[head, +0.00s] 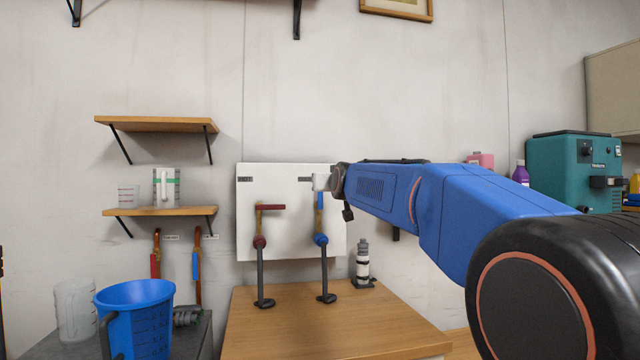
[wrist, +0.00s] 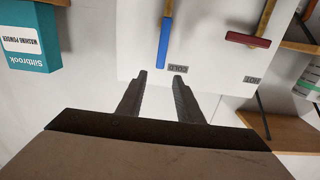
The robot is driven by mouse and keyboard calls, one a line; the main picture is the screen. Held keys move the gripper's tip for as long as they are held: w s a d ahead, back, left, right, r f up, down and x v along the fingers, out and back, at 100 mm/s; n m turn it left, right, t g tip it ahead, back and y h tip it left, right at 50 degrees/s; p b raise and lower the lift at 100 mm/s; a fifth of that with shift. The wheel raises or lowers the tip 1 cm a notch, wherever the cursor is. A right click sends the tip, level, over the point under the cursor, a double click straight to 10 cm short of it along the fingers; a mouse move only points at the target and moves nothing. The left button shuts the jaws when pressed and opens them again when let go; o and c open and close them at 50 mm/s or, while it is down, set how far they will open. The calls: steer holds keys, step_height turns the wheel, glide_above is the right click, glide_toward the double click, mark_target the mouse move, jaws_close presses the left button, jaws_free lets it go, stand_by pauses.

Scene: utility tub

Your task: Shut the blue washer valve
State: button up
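The blue washer valve has a blue lever (head: 320,200) that stands upright, in line with its copper pipe, on the white wall board (head: 300,241). The lever also shows in the wrist view (wrist: 164,42), beyond my fingertips, near a COLD label. The red valve lever (head: 270,207), to its left in the head view, lies crosswise to its pipe; it shows at the upper right of the wrist view (wrist: 248,40). My gripper (wrist: 160,75) is open with nothing between its fingers, close to the blue lever but apparently not around it. Its fingers are not clear in the head view.
A wooden counter (head: 320,325) lies below the board, with a grey bottle-like fitting (head: 363,262) at its right. A blue bucket (head: 138,312) stands lower left. Wall shelves (head: 157,124) are at left. A teal washing powder box (wrist: 28,38) shows in the wrist view.

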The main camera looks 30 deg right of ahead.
mark_target(320, 195)
steer(key=x, duration=0.9)
steer(key=shift+w+f, duration=0.1)
steer(key=shift+c, duration=0.6)
jaws_close()
